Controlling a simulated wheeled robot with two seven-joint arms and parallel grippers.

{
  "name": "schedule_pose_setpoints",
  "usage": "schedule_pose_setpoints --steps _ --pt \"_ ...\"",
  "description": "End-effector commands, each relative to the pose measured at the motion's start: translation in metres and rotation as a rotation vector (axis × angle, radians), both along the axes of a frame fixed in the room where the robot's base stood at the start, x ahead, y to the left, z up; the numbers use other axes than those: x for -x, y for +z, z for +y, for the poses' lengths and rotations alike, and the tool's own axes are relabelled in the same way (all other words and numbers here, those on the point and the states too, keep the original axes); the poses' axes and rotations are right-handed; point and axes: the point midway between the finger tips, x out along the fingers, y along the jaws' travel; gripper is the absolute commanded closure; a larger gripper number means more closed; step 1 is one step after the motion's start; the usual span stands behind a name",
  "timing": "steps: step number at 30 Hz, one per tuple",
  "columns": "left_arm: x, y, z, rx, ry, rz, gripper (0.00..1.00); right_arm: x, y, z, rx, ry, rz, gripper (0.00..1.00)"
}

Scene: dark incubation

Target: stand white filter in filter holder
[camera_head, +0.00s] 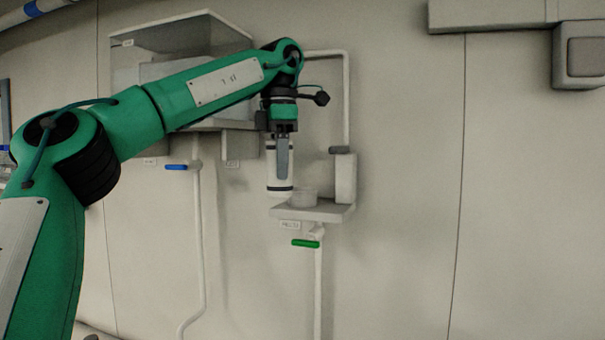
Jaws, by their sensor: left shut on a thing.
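The white filter (279,172) is an upright white cylinder with dark bands near its lower end. My left gripper (282,160) points down and is shut on it. The filter holder (318,211) is a grey wall shelf with a short upright block at its right and a pale, cup-like ring (304,196) on top. The filter's lower end appears just left of the ring, at about the shelf's height. I cannot tell whether it touches the shelf. My right gripper is not in view.
A clear-sided wall box (180,45) hangs behind my left arm. A pipe with a blue-handled valve (176,167) runs below it. A green valve handle (305,243) sits under the holder. A grey wall box (580,55) is at upper right. The wall right of the holder is bare.

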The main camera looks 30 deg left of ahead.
Motion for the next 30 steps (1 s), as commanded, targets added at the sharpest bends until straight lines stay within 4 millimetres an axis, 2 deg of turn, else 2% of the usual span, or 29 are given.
schedule_pose_setpoints --steps 6,15,19,27,30 --pt "-0.047 0.004 0.01 0.001 0.001 0.002 0.81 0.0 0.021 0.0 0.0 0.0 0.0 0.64" --pt "-0.097 0.003 0.022 0.0 0.0 0.001 0.81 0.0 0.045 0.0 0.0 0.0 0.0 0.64" --pt "-0.109 0.003 0.025 0.001 -0.001 0.0 0.81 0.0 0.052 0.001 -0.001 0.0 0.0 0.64" --pt "-0.121 0.001 0.028 0.0 -0.001 0.001 0.81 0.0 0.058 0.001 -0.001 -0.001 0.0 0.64" --pt "-0.121 -0.009 0.029 0.004 -0.006 0.005 0.81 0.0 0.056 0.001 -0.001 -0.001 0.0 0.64"
